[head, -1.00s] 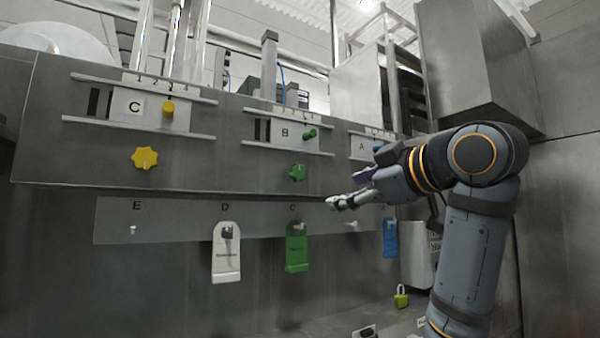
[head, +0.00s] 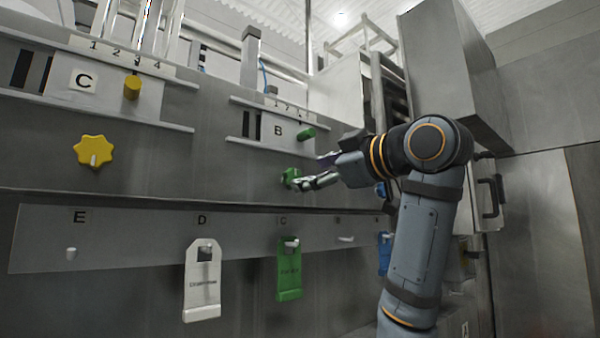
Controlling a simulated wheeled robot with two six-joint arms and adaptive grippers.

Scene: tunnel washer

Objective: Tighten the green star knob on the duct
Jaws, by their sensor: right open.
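The green star knob (head: 289,178) sits on the grey duct panel below slider plate B (head: 287,131). My right gripper (head: 306,182) comes in from the right with its fingertips at the knob's right side. The fingers overlap part of the knob in the head view. I cannot tell whether they touch it. The right gripper is open and holds nothing that I can see. My left gripper is not in view.
A yellow star knob (head: 93,150) is on the panel at left, under plate C (head: 90,84). Below, a rail (head: 130,236) with pegs carries a white tag (head: 202,285), a green tag (head: 289,275) and a blue tag (head: 385,245). A door handle (head: 492,196) stands at right.

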